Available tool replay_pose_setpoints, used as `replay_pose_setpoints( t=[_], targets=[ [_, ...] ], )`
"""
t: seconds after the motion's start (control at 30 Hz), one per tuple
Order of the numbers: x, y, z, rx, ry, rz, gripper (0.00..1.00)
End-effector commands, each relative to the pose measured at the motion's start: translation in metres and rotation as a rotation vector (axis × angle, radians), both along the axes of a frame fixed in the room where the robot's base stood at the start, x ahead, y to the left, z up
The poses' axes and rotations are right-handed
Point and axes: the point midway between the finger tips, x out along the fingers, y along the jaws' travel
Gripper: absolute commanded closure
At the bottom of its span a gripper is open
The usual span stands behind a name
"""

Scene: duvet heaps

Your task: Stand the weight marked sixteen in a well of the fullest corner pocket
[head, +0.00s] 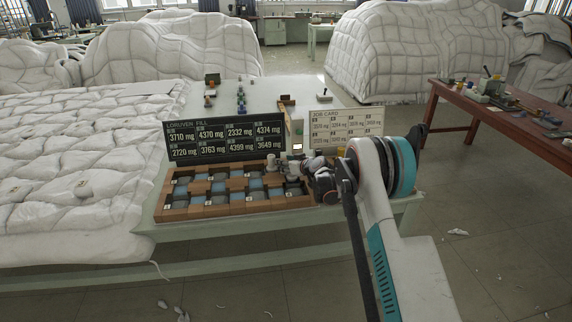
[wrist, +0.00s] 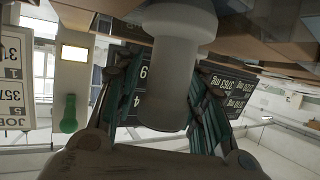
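The wooden pocket tray (head: 236,209) lies on the pale table, with two rows of pockets, some lined in blue. The dark fill board (head: 222,141) behind it lists mg values in two rows; its top right corner reads 4374 mg, its other corners 3710, 2720 and 3649. My gripper (head: 297,170) is over the tray's right end. In the wrist view its fingers (wrist: 166,105) close on both sides of a pale grey flanged weight (wrist: 177,32), upright with its broad end toward the tray. Its number does not show. Another pale weight (head: 271,162) stands at the tray's back edge.
A job card (head: 346,127) stands behind my arm, with a lit device (head: 297,138) left of it. Small coloured items (head: 241,100) stand farther back. A quilted duvet (head: 75,160) covers the left; a red-brown table (head: 510,112) stands at the right.

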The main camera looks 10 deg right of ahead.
Motion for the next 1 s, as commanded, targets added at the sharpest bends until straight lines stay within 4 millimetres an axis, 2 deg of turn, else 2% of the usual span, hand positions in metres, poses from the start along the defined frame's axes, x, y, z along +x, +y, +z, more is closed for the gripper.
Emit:
replay_pose_setpoints(
  t=[0.5,0.77,0.87,1.0],
  targets=[
    [-0.079,-0.037,0.04,0.001,-0.001,-0.001,0.62],
    [-0.099,-0.045,0.05,0.0,0.002,0.0,0.62],
    [-0.105,-0.043,0.062,0.0,0.013,-0.001,0.62],
    [-0.122,-0.035,0.1,-0.006,0.055,-0.005,0.62]
  ],
)
